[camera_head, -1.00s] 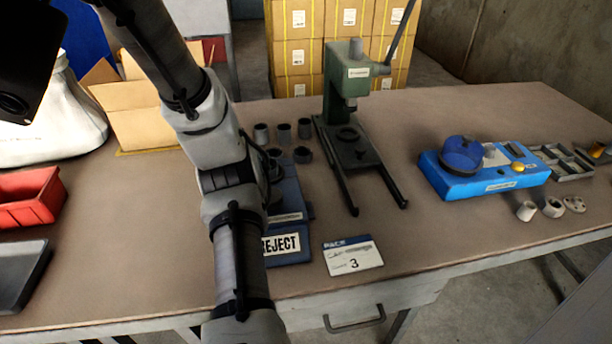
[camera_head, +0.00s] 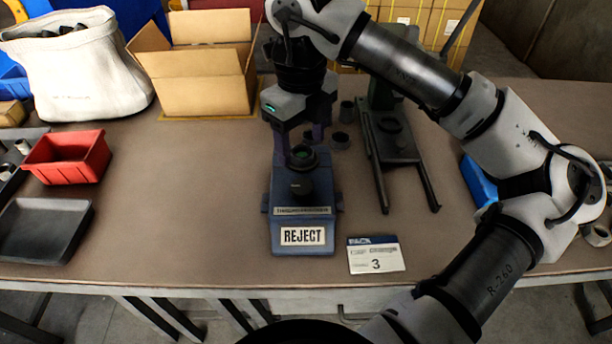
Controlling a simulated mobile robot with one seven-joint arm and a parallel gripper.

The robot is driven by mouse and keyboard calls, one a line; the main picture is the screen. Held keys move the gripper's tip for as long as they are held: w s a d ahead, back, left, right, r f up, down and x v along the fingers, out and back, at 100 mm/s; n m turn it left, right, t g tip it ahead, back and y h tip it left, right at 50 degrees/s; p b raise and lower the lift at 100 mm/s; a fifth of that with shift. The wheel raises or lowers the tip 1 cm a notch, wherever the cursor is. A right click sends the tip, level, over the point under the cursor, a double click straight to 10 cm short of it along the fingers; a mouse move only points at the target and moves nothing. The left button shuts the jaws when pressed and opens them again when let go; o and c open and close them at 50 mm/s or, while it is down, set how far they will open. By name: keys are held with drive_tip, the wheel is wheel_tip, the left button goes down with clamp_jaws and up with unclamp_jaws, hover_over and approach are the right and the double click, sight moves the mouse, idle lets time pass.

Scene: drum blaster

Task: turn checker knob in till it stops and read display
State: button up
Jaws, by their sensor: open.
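The checker (camera_head: 305,240) is a dark blue device on the bench at the middle of the view. Its front panel (camera_head: 303,236) reads REJECT in black on white, below a small label strip. My gripper (camera_head: 303,140) is open and points down above the rear of the checker, behind the knob. I cannot tell whether its fingers touch anything there. The gripper hides the checker's rear.
A green press (camera_head: 395,140) stands right of the checker, partly behind my arm. A card marked 3 (camera_head: 376,255) lies front right. Left are a red bin (camera_head: 68,158), a dark tray (camera_head: 42,228), a cardboard box (camera_head: 205,80) and a white sack (camera_head: 75,70). Bench between tray and checker is clear.

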sight(302, 185)
wheel_tip(302, 185, down, 10)
drive_tip(key=shift+f+p, duration=0.25)
drive_tip(key=shift+p, duration=0.1)
drive_tip(key=c, duration=1)
drive_tip(key=n+b, duration=0.1)
drive_tip(key=b, duration=0.2)
drive_tip(key=shift+f, duration=0.35)
drive_tip(key=shift+n+b, duration=1)
drive_tip(key=shift+b, duration=0.2)
drive_tip(key=shift+r+n+b, duration=0.4)
drive_tip(key=shift+n+b, duration=0.05)
drive_tip(key=shift+n, duration=0.25)
drive_tip(key=o, duration=1)
